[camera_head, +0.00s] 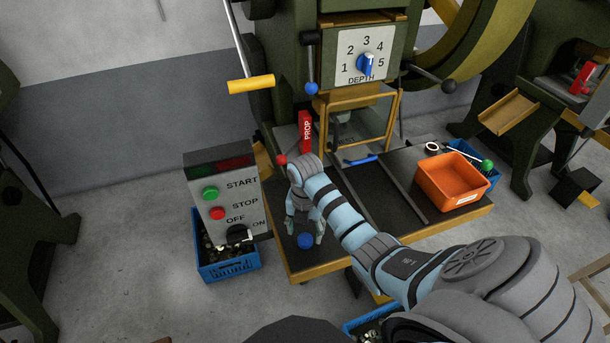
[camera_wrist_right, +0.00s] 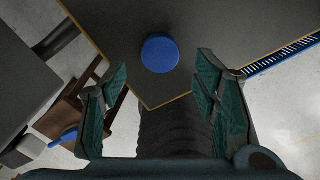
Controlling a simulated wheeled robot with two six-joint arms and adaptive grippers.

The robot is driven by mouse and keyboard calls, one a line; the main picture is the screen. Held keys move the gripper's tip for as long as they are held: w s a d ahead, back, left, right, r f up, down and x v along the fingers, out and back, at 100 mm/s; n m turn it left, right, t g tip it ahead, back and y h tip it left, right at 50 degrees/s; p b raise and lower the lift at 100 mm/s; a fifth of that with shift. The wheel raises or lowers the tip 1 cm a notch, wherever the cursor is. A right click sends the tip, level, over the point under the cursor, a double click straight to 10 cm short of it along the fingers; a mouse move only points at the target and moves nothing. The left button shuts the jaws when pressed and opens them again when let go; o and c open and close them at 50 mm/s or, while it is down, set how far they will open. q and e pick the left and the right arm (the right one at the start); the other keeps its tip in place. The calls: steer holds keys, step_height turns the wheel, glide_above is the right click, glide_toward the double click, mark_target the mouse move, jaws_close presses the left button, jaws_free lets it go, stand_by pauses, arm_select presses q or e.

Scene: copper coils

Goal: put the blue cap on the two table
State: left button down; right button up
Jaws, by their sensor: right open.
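The blue cap (camera_head: 305,241) is a small round disc lying on the dark tabletop (camera_head: 345,240) near its front left corner. In the right wrist view the blue cap (camera_wrist_right: 160,53) lies flat, ahead of and between the fingers. My right gripper (camera_head: 304,228) points down just above and around the cap's place. It is open and empty, with both fingertips (camera_wrist_right: 165,72) apart in the right wrist view. No table marked "two" can be made out. My left gripper is not in view.
An orange bin (camera_head: 452,183) stands on the table's right side. A control box (camera_head: 222,195) with START and STOP buttons is at left, above a blue crate (camera_head: 228,262) of small parts. A press with a depth dial (camera_head: 367,62) rises behind.

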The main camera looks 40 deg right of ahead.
mark_target(305, 240)
step_height(305, 240, up, 8)
steer(key=p, duration=0.1)
steer(key=shift+s, duration=0.1)
stand_by(0.3)
